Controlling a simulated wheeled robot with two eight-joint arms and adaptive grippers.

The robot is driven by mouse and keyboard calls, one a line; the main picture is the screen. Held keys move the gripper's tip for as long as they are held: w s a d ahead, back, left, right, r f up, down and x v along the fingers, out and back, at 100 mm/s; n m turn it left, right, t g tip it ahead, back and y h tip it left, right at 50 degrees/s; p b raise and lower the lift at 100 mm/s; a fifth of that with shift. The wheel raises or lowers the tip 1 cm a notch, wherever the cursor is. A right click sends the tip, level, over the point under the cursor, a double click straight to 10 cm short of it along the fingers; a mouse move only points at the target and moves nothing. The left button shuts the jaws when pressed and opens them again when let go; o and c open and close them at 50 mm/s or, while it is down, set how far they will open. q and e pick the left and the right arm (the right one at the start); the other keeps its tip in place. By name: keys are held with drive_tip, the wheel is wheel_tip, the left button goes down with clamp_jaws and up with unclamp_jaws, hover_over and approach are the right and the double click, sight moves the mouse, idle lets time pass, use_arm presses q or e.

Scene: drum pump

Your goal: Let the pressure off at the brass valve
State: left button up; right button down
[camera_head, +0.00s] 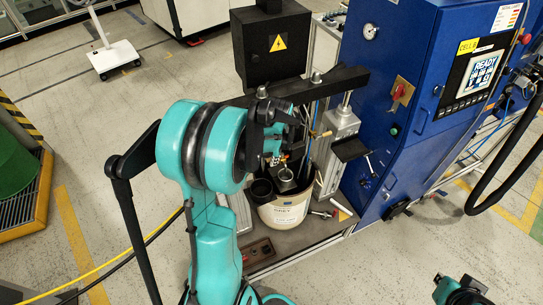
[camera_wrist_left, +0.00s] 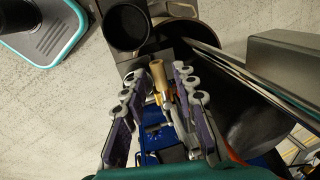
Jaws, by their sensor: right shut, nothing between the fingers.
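A brass-coloured piece (camera_wrist_left: 160,83), which looks like the valve, shows between the fingers of my left gripper (camera_wrist_left: 161,75) in the wrist view. The fingers stand apart on either side of it, and I cannot tell whether they touch it. In the head view my left gripper (camera_head: 278,140) is at the drum pump, above the pail (camera_head: 287,212), and my arm hides part of the pump. A small brass-coloured part (camera_head: 320,134) shows just right of the gripper there. My right gripper (camera_head: 460,291) is at the bottom right edge, shut, empty and away from the pump.
A black box with a yellow warning sign (camera_head: 278,43) stands behind the pump. A blue cabinet (camera_head: 420,135) with a screen and red switch is to the right. Black cups (camera_wrist_left: 126,27) sit near the gripper. Open floor (camera_head: 420,260) lies at front right.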

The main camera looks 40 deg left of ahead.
use_arm(q)
drive_tip(key=shift+r, duration=0.1)
wheel_tip(320, 180, up, 12)
drive_tip(key=s+d, duration=0.1)
drive_tip(key=d, duration=0.1)
drive_tip(key=shift+f, duration=0.2)
drive_tip(key=shift+d, duration=0.1)
idle(0.5)
drive_tip(key=s+d+f+n+t+h+b, duration=0.1)
drive_tip(key=s+d+f+n+t+b, duration=0.1)
drive_tip(key=d, duration=0.7)
drive_tip(key=s+d+f+n+t+h+b, duration=0.1)
drive_tip(key=s+d+f+n+t+b, duration=0.2)
drive_tip(key=s+d, duration=0.6)
wheel_tip(320, 180, down, 3)
drive_tip(key=d+t+b, duration=0.1)
drive_tip(key=b, duration=0.1)
drive_tip(key=shift+d+f+n+b, duration=0.15)
drive_tip(key=shift+d+n+b, duration=0.1)
drive_tip(key=shift+n+b, duration=0.1)
